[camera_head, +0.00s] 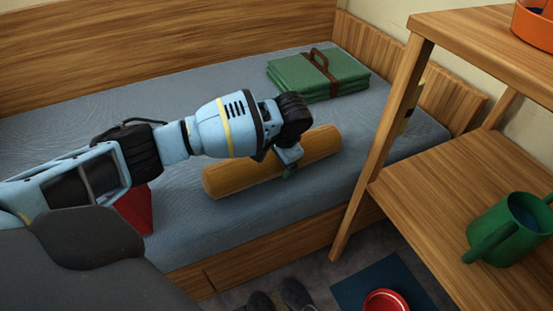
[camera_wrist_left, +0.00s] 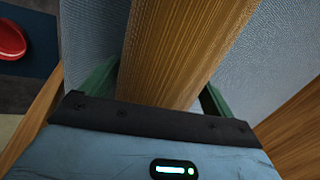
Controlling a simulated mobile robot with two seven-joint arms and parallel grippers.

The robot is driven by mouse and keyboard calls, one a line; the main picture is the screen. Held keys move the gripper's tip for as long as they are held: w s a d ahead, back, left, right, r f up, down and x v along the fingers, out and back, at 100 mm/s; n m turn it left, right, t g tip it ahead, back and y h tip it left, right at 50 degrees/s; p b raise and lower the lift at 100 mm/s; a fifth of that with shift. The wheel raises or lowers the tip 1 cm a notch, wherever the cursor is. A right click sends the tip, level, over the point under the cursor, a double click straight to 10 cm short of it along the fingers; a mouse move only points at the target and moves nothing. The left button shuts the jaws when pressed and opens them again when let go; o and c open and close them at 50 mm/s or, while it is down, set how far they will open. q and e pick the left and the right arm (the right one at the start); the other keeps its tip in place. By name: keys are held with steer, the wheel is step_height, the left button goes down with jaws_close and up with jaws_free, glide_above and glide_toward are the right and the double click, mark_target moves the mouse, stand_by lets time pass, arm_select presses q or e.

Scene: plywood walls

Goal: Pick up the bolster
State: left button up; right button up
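The bolster (camera_head: 240,175) is a yellow-brown cylinder lying on the grey-blue bed (camera_head: 190,235). My left gripper (camera_head: 288,163) is over the bolster's right half, pointing down, with a finger seen at its near side. In the left wrist view the bolster (camera_wrist_left: 180,45) runs between the two green fingers of the left gripper (camera_wrist_left: 162,85), one on each side. A thin strip of bedding shows between the bolster and the right finger, so the gripper looks open around it. The far finger is hidden in the head view. My right gripper is not in view.
A folded green blanket (camera_head: 318,75) with a brown strap lies at the bed's back. A red object (camera_head: 135,210) is partly behind my left arm. A wooden shelf unit (camera_head: 440,190) with a green watering can (camera_head: 505,232) stands at right. A red bowl (camera_head: 387,302) is on the floor.

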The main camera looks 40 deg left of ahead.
arm_select(q)
steer(key=c, duration=0.9)
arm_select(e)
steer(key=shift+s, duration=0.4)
arm_select(q)
steer(key=shift+r, duration=0.1)
steer(key=shift+r+p, duration=0.35)
steer(key=shift+r, duration=0.15)
steer(key=p+v, duration=0.2)
steer(key=v, duration=0.1)
steer(key=shift+s+a, duration=0.2)
steer(key=shift+s, duration=0.1)
steer(key=shift+s+d+r+p, duration=0.15)
steer(key=shift+s+d+p, duration=0.8)
steer(key=shift+s, duration=1.35)
steer(key=shift+s+d+r+p, duration=0.15)
steer(key=shift+s+d+p, duration=0.85)
steer(key=shift+s, duration=1.35)
steer(key=shift+s+d+r+p, duration=0.15)
steer(key=shift+s+d+p, duration=0.8)
steer(key=shift+s, duration=1.35)
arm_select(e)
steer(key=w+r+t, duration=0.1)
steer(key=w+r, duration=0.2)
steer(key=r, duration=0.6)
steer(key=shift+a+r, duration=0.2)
